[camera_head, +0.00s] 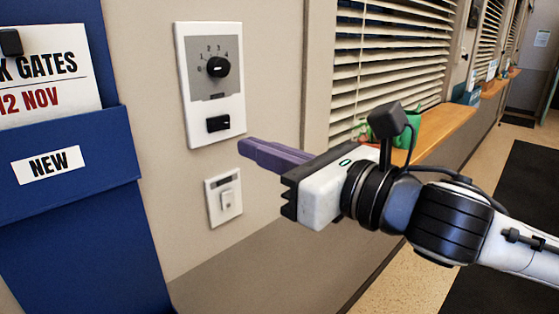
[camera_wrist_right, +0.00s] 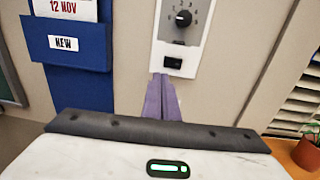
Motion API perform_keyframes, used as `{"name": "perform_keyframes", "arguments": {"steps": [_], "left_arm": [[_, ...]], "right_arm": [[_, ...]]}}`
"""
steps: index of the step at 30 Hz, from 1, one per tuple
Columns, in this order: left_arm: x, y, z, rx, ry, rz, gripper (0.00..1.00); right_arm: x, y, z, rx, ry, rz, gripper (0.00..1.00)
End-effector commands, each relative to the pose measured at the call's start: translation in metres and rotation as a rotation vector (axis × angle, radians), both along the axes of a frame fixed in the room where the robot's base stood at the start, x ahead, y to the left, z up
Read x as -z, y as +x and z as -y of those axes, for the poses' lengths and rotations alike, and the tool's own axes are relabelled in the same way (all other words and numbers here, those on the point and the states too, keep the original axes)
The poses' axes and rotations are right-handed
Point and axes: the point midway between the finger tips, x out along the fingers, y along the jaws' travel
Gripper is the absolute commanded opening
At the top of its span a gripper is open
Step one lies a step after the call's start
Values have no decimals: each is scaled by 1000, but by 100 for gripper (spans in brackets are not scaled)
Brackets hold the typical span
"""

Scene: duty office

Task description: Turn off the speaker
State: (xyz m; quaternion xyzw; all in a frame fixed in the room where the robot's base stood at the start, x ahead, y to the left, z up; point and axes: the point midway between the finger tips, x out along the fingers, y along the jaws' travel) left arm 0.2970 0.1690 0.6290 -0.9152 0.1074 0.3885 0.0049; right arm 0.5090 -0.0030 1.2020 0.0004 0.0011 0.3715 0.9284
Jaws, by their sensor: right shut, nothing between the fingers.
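The speaker control is a white wall panel (camera_head: 233,116) with a grey plate, a black numbered knob (camera_head: 218,67) and a black rocker switch (camera_head: 218,124) below it. In the right wrist view the knob (camera_wrist_right: 183,18) and the switch (camera_wrist_right: 173,63) show at the top. My right gripper (camera_head: 245,149) has its purple fingers shut and empty. Its tips are just below and to the right of the black switch in the head view. In the wrist view the fingertips (camera_wrist_right: 162,77) sit just under the switch; whether they touch the panel I cannot tell. My left gripper is not in view.
A smaller white wall switch (camera_head: 226,198) is below the panel. A blue board with a pocket (camera_head: 75,200) hangs at the left. Window blinds (camera_head: 385,60) and a wooden sill (camera_head: 440,127) with a green pot (camera_head: 408,128) are at the right. Open floor lies beyond my arm.

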Motion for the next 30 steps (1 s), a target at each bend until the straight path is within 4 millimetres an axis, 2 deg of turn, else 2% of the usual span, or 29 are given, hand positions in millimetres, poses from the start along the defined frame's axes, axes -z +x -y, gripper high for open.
{"name": "perform_keyframes", "arguments": {"steps": [3,9,22,26,30], "left_arm": [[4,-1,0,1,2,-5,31],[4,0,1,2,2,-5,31],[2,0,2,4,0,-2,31],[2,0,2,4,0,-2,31],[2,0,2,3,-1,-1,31]], "right_arm": [[1,-18,13,2,-1,1,0],[0,-32,22,1,0,0,0],[3,-33,22,0,15,-19,0],[21,-27,17,-9,134,-145,0],[60,-14,10,-3,402,-419,0]]}}
